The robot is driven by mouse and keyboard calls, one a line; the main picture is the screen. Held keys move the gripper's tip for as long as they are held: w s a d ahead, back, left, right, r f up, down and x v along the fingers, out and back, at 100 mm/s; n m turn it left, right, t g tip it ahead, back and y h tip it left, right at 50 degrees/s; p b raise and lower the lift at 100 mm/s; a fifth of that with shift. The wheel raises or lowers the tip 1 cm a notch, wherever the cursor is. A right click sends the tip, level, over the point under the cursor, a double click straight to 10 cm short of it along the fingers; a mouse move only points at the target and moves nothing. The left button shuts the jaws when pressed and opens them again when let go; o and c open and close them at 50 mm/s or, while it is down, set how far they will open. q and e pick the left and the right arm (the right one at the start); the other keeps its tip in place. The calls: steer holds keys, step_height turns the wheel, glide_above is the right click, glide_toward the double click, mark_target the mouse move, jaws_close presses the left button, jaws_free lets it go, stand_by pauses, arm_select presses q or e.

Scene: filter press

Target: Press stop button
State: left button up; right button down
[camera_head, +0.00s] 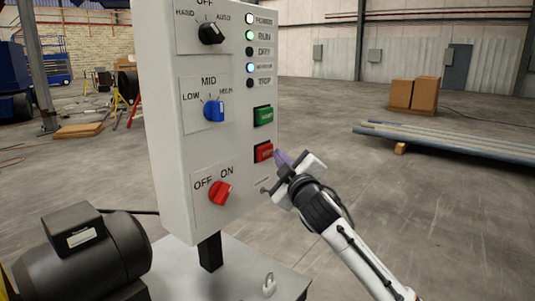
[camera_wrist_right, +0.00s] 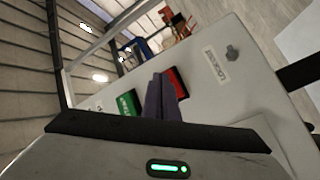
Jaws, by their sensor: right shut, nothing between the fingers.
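The red stop button (camera_head: 263,152) is on the right part of the grey control panel (camera_head: 172,150), below the green button (camera_head: 263,116). My right gripper (camera_head: 280,158) is shut and empty, its fingertips close to the right of the red button in the head view. In the wrist view the shut fingers (camera_wrist_right: 162,98) point at the panel, between the green button (camera_wrist_right: 128,103) and the red button (camera_wrist_right: 175,82), and partly overlap the red one. I cannot tell whether the fingertips touch it. My left gripper is not in view.
The panel also carries a black selector (camera_head: 211,33), a blue knob (camera_head: 214,110), a red OFF/ON knob (camera_head: 220,193) and several lamps. A dark motor (camera_head: 85,250) sits at the lower left. Floor to the right is open, with boxes (camera_head: 413,94) and beams (camera_head: 450,140) farther back.

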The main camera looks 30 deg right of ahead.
steer(key=shift+w, duration=0.1)
stand_by(0.3)
steer(key=shift+w+a, duration=0.2)
steer(key=shift+w, duration=0.1)
steer(key=shift+w+a, duration=0.2)
steer(key=shift+w, duration=0.35)
stand_by(0.8)
steer(key=shift+s+p, duration=0.15)
steer(key=shift+p, duration=0.15)
steer(key=shift+s+d+p, duration=0.3)
steer(key=shift+s+d, duration=0.05)
steer(key=shift+s, duration=0.45)
steer(key=s, duration=0.1)
steer(key=s+d+p, duration=0.1)
steer(key=s, duration=0.1)
steer(key=s+d, duration=0.1)
steer(key=shift+s+p, duration=0.3)
steer(key=shift+s, duration=0.05)
